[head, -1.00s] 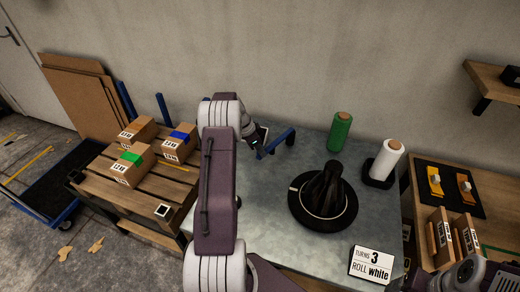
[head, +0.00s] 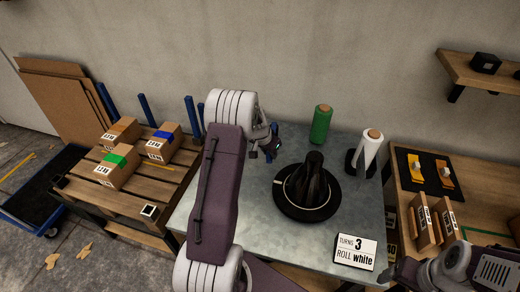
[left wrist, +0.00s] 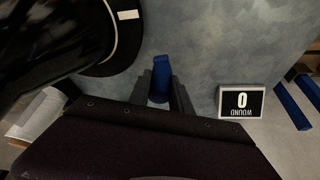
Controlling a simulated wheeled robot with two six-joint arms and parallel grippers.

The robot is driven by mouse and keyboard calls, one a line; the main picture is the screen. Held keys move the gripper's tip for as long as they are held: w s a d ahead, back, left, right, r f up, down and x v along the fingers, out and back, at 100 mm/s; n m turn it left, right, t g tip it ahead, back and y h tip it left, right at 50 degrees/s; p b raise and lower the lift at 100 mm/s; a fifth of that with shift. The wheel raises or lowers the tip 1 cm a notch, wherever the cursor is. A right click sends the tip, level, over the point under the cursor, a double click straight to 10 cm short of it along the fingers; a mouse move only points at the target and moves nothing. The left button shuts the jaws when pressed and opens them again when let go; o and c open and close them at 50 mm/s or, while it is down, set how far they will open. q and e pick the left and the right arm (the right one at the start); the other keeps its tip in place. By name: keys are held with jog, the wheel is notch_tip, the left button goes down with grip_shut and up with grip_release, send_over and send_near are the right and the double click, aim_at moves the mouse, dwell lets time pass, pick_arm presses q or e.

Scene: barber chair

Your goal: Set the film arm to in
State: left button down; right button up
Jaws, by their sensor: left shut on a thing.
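The blue film arm (head: 277,131) is on the grey table, left of the black turntable (head: 296,209). My left gripper (head: 268,152) is at it, largely hidden behind my forearm in the head view. In the left wrist view my left gripper (left wrist: 161,80) has its fingers closed on both sides of the blue film arm (left wrist: 161,65). A black, bundled object (head: 313,181) stands on the turntable, which carries a pale mark. A card (head: 356,251) reads "turns 3, roll white". My right arm is at lower right; its finger state is unclear.
A green roll (head: 320,124) and a white roll (head: 368,149) stand at the table's back. A wooden pallet (head: 120,195) with boxes is at left. A "wound 0" counter (left wrist: 242,102) is beside my left gripper. A side bench (head: 480,205) is at right.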

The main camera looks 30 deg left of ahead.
pick_arm(q)
jog(key=shift+w+d, duration=0.3)
jog(key=shift+d, duration=0.25)
jog(key=shift+w+d, duration=0.3)
jog(key=shift+d, duration=0.2)
jog(key=c, duration=1.3)
grip_release()
jog(key=shift+c, duration=0.2)
jog(key=shift+o, duration=0.9)
jog(key=shift+w+d, duration=0.15)
jog(key=v, duration=0.9)
jog(key=shift+p, duration=0.45)
